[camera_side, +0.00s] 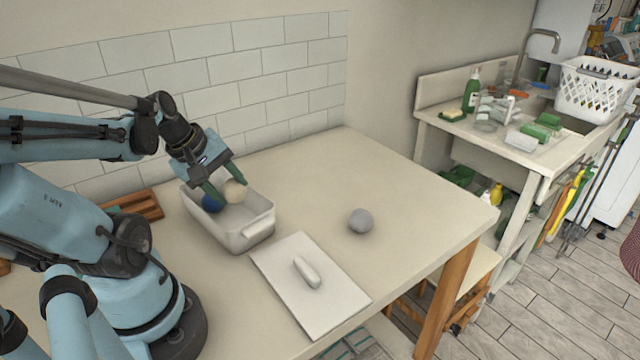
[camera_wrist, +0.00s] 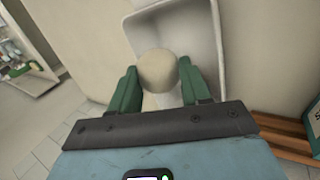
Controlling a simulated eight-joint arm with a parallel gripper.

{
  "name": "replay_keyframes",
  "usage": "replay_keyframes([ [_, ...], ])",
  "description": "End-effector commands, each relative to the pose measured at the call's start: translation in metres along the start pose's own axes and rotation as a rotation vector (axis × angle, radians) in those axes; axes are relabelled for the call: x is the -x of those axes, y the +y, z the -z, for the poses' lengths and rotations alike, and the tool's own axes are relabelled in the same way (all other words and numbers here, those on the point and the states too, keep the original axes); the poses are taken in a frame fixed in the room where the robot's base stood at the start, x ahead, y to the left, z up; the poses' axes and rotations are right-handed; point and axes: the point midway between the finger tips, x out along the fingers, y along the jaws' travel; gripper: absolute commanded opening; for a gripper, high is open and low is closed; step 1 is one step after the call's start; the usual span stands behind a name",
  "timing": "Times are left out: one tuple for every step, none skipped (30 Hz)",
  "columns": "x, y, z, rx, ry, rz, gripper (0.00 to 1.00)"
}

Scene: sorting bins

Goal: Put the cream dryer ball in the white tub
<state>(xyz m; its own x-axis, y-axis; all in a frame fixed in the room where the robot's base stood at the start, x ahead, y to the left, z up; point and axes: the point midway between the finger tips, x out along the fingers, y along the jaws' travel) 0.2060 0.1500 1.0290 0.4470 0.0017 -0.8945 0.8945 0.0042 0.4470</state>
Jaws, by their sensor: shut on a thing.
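The cream dryer ball (camera_side: 234,191) is between the green fingers of my gripper (camera_side: 222,190), which is shut on it. In the wrist view the cream ball (camera_wrist: 158,71) sits between both fingertips (camera_wrist: 158,82), with the tub behind it. The white tub (camera_side: 252,236) stands on the table below my gripper, and the ball is over its opening. I cannot tell whether the ball touches the tub. In the wrist view the tub's rim (camera_wrist: 216,30) shows around the ball.
A grey ball (camera_side: 361,221) lies on the table (camera_side: 330,175) to the right of the tub. A white lid with a handle (camera_side: 318,300) lies flat in front. A wooden rack (camera_side: 140,206) is left of the tub. The table's back right is clear.

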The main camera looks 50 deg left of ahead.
Motion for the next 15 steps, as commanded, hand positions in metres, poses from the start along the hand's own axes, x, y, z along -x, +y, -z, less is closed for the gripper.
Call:
replay_keyframes([
  [-0.006, -0.003, 0.0, 0.0, 0.0, 0.0, 0.16],
  [-0.009, -0.004, 0.0, 0.0, 0.0, 0.0, 0.16],
  [-0.013, -0.006, 0.001, 0.0, 0.0, 0.0, 0.16],
  [-0.015, -0.007, 0.001, 0.0, 0.0, 0.0, 0.16],
  [-0.018, -0.009, 0.001, 0.0, 0.0, 0.0, 0.16],
  [-0.022, -0.011, 0.001, 0.0, 0.0, 0.0, 0.16],
  [-0.025, -0.012, 0.0, 0.0, 0.0, 0.0, 0.16],
  [-0.027, -0.013, 0.0, 0.0, 0.0, 0.0, 0.16],
  [-0.03, -0.015, 0.001, 0.0, 0.0, 0.0, 0.16],
  [-0.032, -0.015, 0.001, 0.0, 0.0, 0.0, 0.16],
  [-0.034, -0.016, 0.001, 0.0, 0.0, 0.0, 0.16],
  [-0.036, -0.018, 0.001, 0.0, 0.0, 0.0, 0.16],
  [-0.038, -0.018, 0.001, 0.0, 0.0, 0.0, 0.16],
  [-0.04, -0.019, 0.001, 0.0, 0.0, 0.0, 0.16],
  [-0.041, -0.02, 0.001, 0.0, 0.0, 0.0, 0.16],
])
